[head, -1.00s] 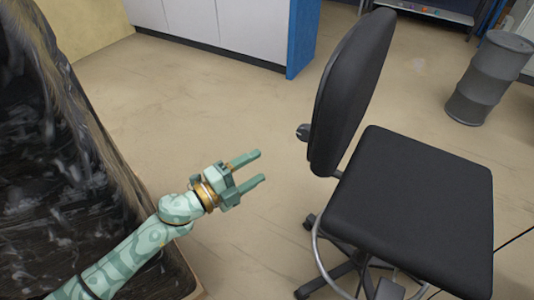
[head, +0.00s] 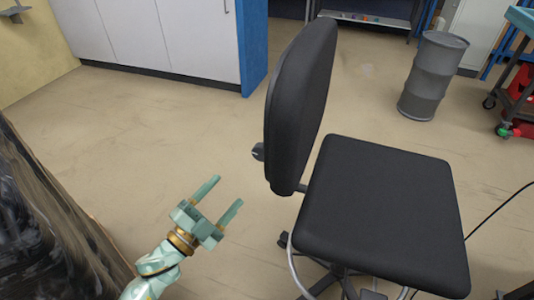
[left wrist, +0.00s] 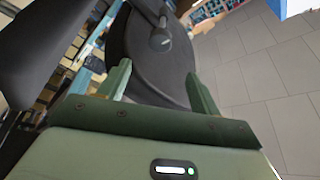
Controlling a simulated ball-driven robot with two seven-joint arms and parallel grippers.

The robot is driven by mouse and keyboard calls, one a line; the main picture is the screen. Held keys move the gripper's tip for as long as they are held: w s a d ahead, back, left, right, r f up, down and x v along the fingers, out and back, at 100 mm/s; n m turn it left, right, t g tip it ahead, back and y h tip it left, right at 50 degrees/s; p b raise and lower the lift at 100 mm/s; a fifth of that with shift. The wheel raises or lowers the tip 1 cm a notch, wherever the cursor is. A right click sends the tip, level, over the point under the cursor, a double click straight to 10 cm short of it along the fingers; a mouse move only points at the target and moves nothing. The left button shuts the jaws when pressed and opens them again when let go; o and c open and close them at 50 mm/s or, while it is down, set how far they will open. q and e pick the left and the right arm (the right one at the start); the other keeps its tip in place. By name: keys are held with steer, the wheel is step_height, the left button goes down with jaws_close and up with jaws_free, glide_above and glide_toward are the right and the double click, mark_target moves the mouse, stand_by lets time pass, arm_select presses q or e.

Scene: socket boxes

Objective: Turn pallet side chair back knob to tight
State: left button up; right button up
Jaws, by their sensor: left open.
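The black chair has an upright backrest (head: 302,105) and a flat square seat (head: 385,215). Its knob (head: 257,152) sticks out from the rear of the backrest, on the left side, low down. My left gripper (head: 222,200) is open and empty, left of and below the knob in the head view, and apart from it. In the left wrist view the knob (left wrist: 160,42) shows on the rear of the backrest (left wrist: 150,75), above and between the open fingers (left wrist: 160,85). How tight the knob is cannot be told. My right gripper is out of view.
Wrapped dark goods (head: 45,215) stand at the left, close to my left arm. A grey drum (head: 432,75) and a cart (head: 522,75) stand at the back right. White cabinets (head: 150,35) line the back. The floor left of the chair is clear.

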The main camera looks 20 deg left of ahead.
mark_target(259, 156)
arm_select(q)
steer(key=b+x, duration=0.1)
steer(key=x, duration=1.3)
steer(key=shift+b, duration=0.3)
steer(key=shift+c, duration=0.3)
